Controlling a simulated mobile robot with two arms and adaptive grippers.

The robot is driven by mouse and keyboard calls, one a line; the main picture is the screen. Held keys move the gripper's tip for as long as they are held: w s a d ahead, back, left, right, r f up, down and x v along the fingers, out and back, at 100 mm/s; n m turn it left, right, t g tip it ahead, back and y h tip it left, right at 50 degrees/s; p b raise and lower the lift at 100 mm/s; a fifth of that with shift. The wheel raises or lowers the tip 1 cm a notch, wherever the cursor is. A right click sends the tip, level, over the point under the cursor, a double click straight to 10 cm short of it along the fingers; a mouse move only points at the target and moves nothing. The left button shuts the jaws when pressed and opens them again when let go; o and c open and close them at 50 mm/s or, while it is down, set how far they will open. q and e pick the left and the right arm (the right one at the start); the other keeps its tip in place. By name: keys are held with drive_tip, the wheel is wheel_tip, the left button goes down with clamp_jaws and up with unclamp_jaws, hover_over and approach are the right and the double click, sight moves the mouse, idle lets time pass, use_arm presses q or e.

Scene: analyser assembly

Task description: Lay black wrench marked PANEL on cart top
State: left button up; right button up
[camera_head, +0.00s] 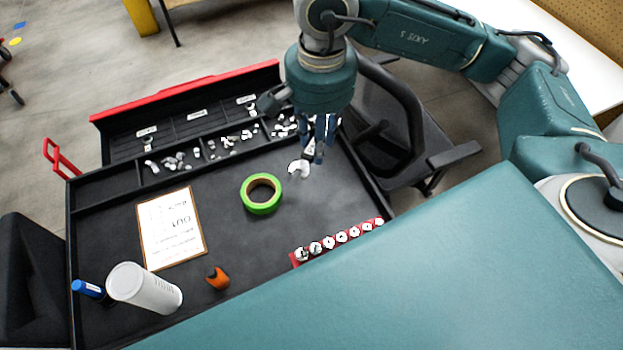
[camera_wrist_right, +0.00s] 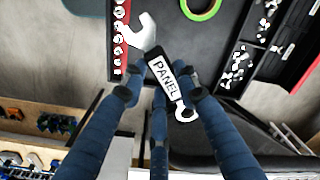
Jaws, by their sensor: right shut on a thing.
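The wrench marked PANEL (camera_wrist_right: 163,77) has a black handle with a white label and bright metal ends. In the right wrist view it lies between the blue fingers of my right gripper (camera_wrist_right: 158,95), which is shut on it. In the head view my right gripper (camera_head: 318,150) points down over the right part of the black cart top (camera_head: 225,240). The wrench's open jaw (camera_head: 299,168) shows just below the fingers there; the rest is mostly hidden by them. I cannot tell whether the wrench touches the surface. My left gripper is not in view.
A green tape roll (camera_head: 261,194) lies left of the wrench. A red socket rail (camera_head: 338,241) is at the near right edge. A clipboard sheet (camera_head: 171,228), white bottle (camera_head: 144,288), blue marker (camera_head: 88,289) and orange item (camera_head: 217,278) occupy the left. Compartments with small parts (camera_head: 225,140) line the far side.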

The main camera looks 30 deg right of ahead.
drive_tip(key=m, duration=0.2)
drive_tip(key=w+m, duration=0.1)
drive_tip(key=m, duration=0.2)
drive_tip(key=w+f+m+b, duration=0.1)
drive_tip(key=m, duration=0.2)
drive_tip(key=shift+w+d+f, duration=0.1)
drive_tip(key=shift+w+d, duration=0.15)
drive_tip(key=shift+d, duration=0.1)
drive_tip(key=m, duration=0.3)
drive_tip(key=shift+w+d+f+b, duration=0.15)
drive_tip(key=shift+w+b, duration=0.15)
drive_tip(key=w+m, duration=0.1)
drive_tip(key=m, duration=0.4)
drive_tip(key=m+b, duration=0.2)
drive_tip(key=m, duration=1.7)
hover_over(315, 178)
wheel_tip(315, 178, down, 18)
drive_tip(key=shift+f, duration=0.1)
wheel_tip(315, 178, down, 4)
drive_tip(key=shift+f, duration=0.25)
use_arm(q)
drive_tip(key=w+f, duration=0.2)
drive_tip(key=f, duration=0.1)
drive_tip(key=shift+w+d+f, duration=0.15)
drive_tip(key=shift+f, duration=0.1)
use_arm(e)
drive_tip(key=shift+f, duration=0.1)
